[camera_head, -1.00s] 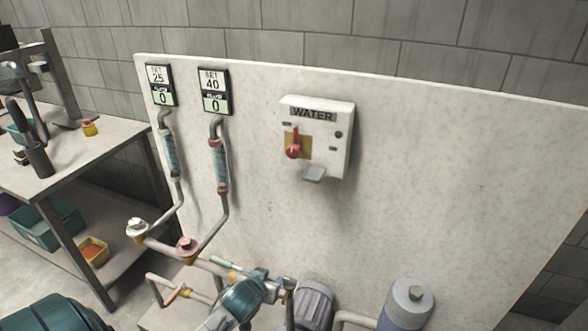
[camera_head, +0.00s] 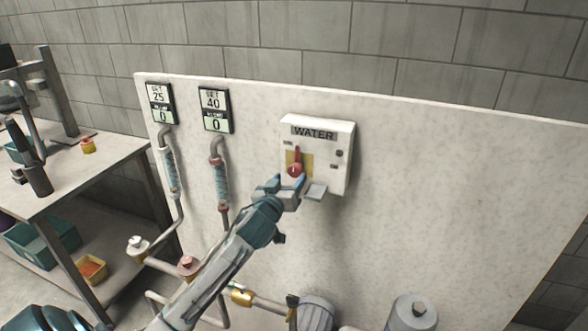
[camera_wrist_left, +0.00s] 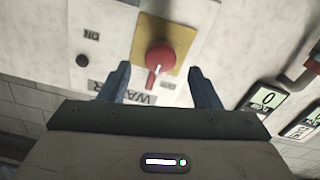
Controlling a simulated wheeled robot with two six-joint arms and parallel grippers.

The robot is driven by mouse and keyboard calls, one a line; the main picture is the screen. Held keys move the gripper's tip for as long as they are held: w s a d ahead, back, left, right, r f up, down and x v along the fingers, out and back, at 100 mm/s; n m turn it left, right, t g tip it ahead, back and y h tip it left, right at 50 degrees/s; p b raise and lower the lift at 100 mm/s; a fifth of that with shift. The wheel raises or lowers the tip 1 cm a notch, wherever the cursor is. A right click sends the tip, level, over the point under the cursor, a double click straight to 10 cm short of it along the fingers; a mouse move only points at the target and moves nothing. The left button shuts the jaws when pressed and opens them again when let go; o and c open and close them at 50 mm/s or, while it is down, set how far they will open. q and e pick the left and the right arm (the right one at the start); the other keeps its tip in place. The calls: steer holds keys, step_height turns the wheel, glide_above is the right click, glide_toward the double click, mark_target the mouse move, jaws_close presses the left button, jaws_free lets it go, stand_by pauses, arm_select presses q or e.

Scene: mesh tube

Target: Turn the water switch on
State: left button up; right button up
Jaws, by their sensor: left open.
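The white WATER switch box (camera_head: 318,153) is fixed to the pale panel. Its red rotary handle (camera_head: 296,169) sits on a yellow plate, with the lever pointing up in the head view. My left gripper (camera_head: 287,184) is open just in front of and below the handle. In the left wrist view the red handle (camera_wrist_left: 160,58) shows beyond and between the two fingers of the left gripper (camera_wrist_left: 160,80), and they do not look closed on it. The label side toward which the lever points is partly hidden there. My right gripper is not in view.
Two displays (camera_head: 160,103) (camera_head: 215,110), both reading 0 below, hang left of the box above clear tubes. Pipes with a white knob (camera_head: 138,243) and a red knob (camera_head: 188,265) run below. The panel's right side is bare.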

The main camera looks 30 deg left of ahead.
mark_target(293, 172)
arm_select(q)
steer(key=p+x, duration=0.1)
steer(key=x, duration=0.4)
steer(key=c, duration=1)
